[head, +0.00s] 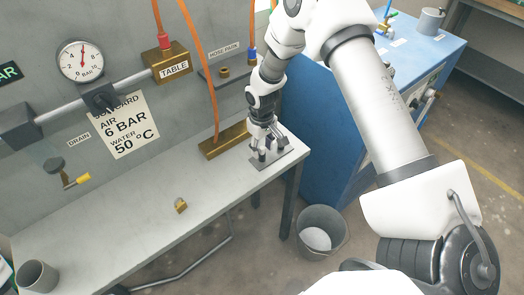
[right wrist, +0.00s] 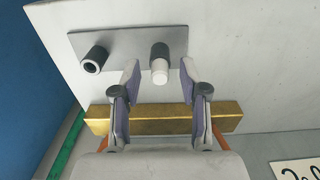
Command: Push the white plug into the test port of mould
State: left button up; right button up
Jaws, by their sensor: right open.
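The white plug (right wrist: 160,72) shows in the right wrist view as a short white cylinder at the end of a dark round post on a flat grey plate (right wrist: 125,47). A second dark post (right wrist: 95,60) on the plate has an open, hollow end. My right gripper (right wrist: 160,78) is open, with its fingers on either side of the white plug and gaps between. In the head view my right gripper (head: 268,148) points down over the grey plate (head: 284,160) at the table's right end and hides the plug. I cannot make out a mould's test port. My left gripper is out of view.
A brass bar (head: 222,142) lies just behind the plate, with orange hoses above. A small brass piece (head: 181,205) lies mid-table (head: 120,215), and a grey cup (head: 36,277) stands front left. A bucket (head: 321,231) and blue cabinet (head: 325,140) stand to the right.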

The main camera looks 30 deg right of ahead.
aim_at(262, 148)
dwell(0.6)
grip_shut()
jog(key=shift+r, duration=0.1)
jog(key=shift+r+p, duration=2.65)
jog(key=shift+r, duration=0.3)
notch_tip(262, 148, up, 7)
jog(key=p, duration=0.6)
